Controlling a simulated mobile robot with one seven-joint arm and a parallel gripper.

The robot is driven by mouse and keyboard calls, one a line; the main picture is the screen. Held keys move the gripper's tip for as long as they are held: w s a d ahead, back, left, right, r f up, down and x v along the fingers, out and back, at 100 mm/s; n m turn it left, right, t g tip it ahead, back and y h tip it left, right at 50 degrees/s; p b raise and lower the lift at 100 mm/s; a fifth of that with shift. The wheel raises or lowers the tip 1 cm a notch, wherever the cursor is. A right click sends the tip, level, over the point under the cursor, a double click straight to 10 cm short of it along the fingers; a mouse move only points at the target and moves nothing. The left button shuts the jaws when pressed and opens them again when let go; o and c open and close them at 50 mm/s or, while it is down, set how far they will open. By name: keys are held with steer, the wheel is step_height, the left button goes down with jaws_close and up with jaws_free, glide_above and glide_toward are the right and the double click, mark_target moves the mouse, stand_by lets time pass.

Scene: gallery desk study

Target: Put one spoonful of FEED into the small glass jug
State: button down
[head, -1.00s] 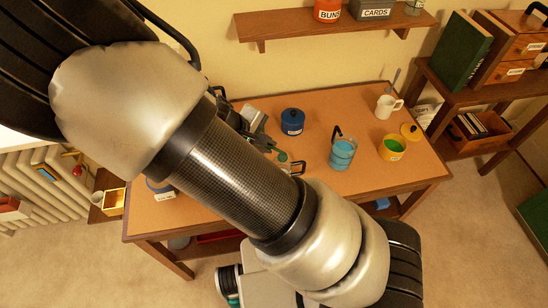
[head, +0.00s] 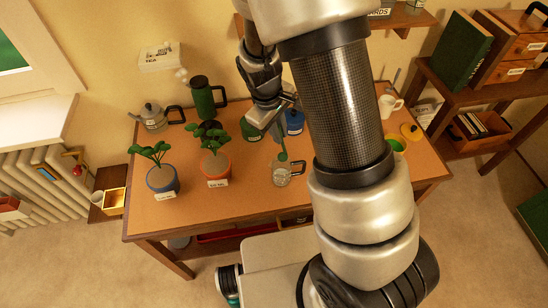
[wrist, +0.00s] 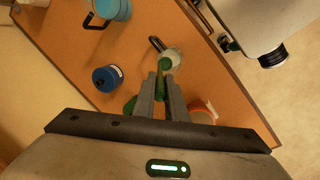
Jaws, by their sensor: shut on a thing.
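My gripper (head: 284,106) is shut on a green spoon (head: 281,147), held with its bowl low. The small glass jug (head: 281,178) stands on the desk just below the spoon. In the wrist view the spoon's bowl (wrist: 164,65) overlaps the mouth of the jug (wrist: 174,56); I cannot tell whether it is inside or above, or whether it carries anything. I cannot read a FEED label.
A blue lidded tin (head: 294,123) and a green labelled container (head: 250,131) stand behind the jug. Potted plants (head: 215,168) (head: 162,178), a kettle (head: 152,118) and a green flask (head: 203,98) stand left. A vessel with blue contents (wrist: 116,9) shows in the wrist view.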

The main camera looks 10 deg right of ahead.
steer(key=shift+w+d+r+g+y, duration=0.1)
steer(key=shift+w+d+g+y, duration=0.25)
steer(key=shift+d, duration=0.2)
steer(key=shift+w+d+g+y, duration=0.15)
steer(key=shift+w+d+y, duration=0.1)
steer(key=shift+d+y, duration=0.25)
steer(key=d+y, duration=0.1)
steer(key=w+d+g, duration=0.1)
steer(key=d+y, duration=0.1)
steer(key=shift+w+f+g+y, duration=0.3)
steer(key=shift+y, duration=0.05)
steer(key=shift+r, duration=0.1)
steer(key=shift+a+v, duration=0.15)
steer(key=shift+v, duration=0.55)
steer(key=shift+a+v, duration=0.1)
steer(key=shift+v, duration=0.55)
steer(key=shift+s+r, duration=0.1)
steer(key=shift+s, duration=0.05)
